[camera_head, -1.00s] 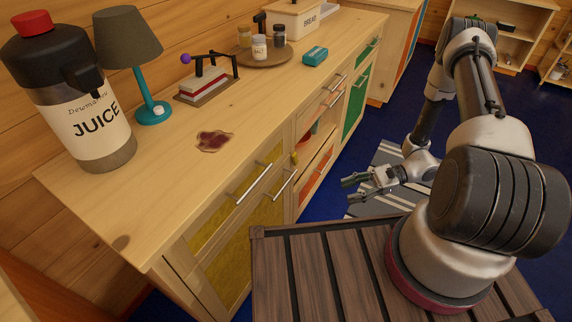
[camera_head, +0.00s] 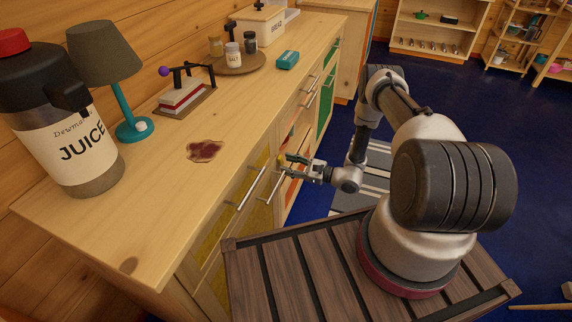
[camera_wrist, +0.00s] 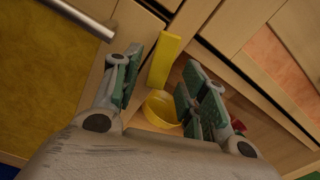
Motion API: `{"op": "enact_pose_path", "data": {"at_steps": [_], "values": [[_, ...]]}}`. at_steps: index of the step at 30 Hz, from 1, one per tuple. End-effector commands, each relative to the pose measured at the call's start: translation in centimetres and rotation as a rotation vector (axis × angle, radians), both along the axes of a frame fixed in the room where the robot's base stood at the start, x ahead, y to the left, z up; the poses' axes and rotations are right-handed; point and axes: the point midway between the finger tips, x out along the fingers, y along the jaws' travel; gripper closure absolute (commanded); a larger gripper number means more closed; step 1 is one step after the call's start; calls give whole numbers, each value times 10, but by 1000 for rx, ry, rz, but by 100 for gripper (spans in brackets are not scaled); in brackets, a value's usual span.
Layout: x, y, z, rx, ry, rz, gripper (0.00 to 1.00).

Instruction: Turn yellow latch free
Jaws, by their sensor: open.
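The yellow latch (camera_wrist: 164,60) is a flat, upright yellow bar on the cabinet front beside the yellow door. In the wrist view it lies between my two open fingertips, with a gap on each side. In the head view only a small part of the latch (camera_head: 281,160) shows, just at my fingertips. My gripper (camera_head: 286,165) is open at the cabinet front, and it also shows in the wrist view (camera_wrist: 161,64). I cannot tell whether a finger touches the latch.
The yellow door (camera_wrist: 40,75) has a metal bar handle (camera_wrist: 82,18) close to my left finger. A yellow bowl (camera_wrist: 160,110) sits in the open compartment behind my fingers. The counter above holds a juice jug (camera_head: 62,130), a lamp (camera_head: 127,112) and a dark red spill (camera_head: 203,151).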

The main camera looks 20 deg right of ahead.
Motion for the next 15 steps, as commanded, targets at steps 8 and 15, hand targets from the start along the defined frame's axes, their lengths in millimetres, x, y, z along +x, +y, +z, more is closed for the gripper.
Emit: {"op": "enact_pose_path", "data": {"at_steps": [8, 15], "values": [[8, 11, 0, 1, 1, 0, 57], [8, 11, 0, 1, 1, 0, 74]]}}
